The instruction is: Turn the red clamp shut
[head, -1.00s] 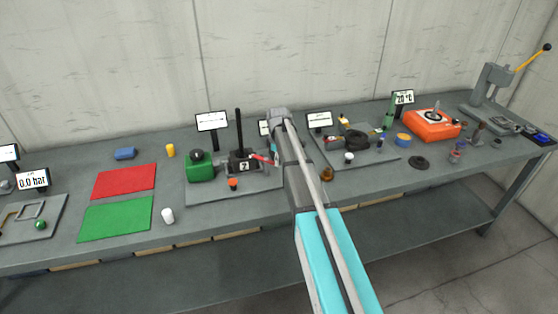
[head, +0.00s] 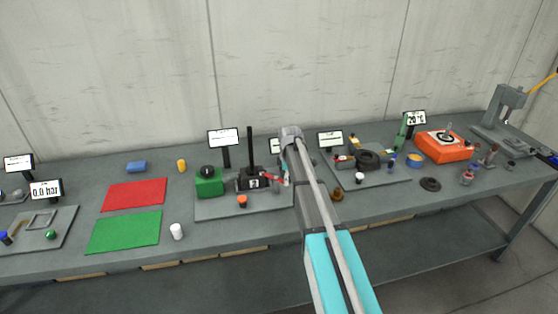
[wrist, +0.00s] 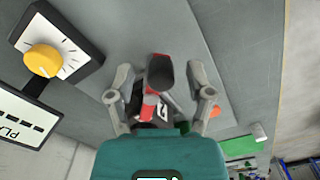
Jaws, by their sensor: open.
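The red clamp (head: 267,176) shows as a small red part beside a black block with an upright black post, on a grey plate on the bench. In the wrist view its red part (wrist: 149,104) and a dark rounded end (wrist: 160,72) lie between the fingers of my gripper (wrist: 160,88). The two fingers stand apart, one on each side, and I see no clear contact. In the head view my arm hides most of the gripper and the clamp's right side.
A green block (head: 209,187) stands left of the clamp, and an orange-topped piece (head: 242,201) in front. A yellow dial (wrist: 43,60) is at the upper left in the wrist view. Red (head: 135,194) and green (head: 124,232) mats lie further left. A small display (head: 223,137) stands behind.

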